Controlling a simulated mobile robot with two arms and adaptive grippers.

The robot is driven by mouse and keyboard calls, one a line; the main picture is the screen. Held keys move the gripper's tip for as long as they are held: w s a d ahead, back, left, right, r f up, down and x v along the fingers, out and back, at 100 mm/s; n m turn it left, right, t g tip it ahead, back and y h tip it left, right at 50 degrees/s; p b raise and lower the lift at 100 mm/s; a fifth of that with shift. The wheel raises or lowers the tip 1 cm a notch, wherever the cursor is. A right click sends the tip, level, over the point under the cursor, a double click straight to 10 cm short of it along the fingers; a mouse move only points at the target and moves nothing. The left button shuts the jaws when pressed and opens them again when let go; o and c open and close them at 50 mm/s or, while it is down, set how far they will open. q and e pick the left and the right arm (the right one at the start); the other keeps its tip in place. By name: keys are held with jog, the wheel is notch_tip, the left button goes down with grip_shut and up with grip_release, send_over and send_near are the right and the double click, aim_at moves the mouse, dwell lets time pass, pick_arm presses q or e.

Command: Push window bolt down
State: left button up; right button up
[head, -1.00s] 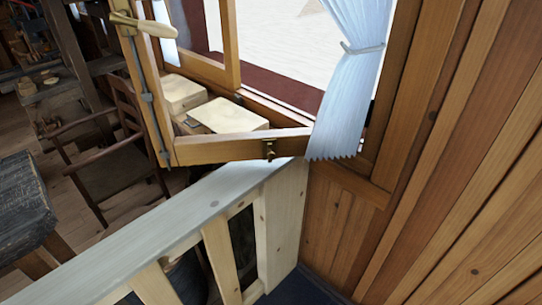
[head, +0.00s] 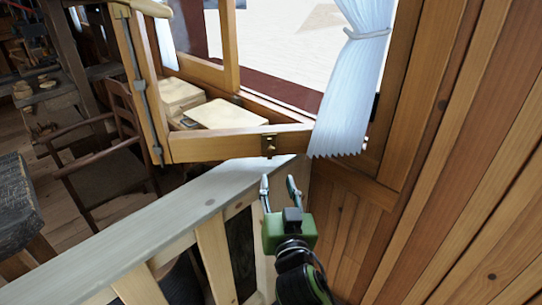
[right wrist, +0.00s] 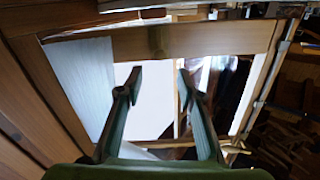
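The window bolt (head: 268,145) is a small brass fitting on the bottom rail of the open wooden window sash (head: 215,147). My right gripper (head: 279,184), green with grey fingers, is below the bolt in the head view, apart from it in the picture. Its fingers are spread and empty, pointing up toward the sash. In the right wrist view the open fingers (right wrist: 158,74) show in front of the sash and the bright window opening. I cannot make out the bolt there. My left gripper is not in view.
A pale wooden railing (head: 150,235) runs below the sash. A blue-white curtain (head: 352,85) hangs right of the bolt, beside the plank wall (head: 450,200). A window handle (head: 140,8) with a rod is on the sash's left upright. A chair (head: 105,170) stands at left.

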aim_at(271, 153)
jog(key=w, duration=0.4)
jog(key=w+p, duration=0.1)
jog(key=w, duration=0.4)
jog(key=w+a+p, duration=0.1)
jog(key=w, duration=0.3)
jog(key=shift+w+r, duration=0.3)
jog(key=shift+w, duration=0.05)
grip_shut()
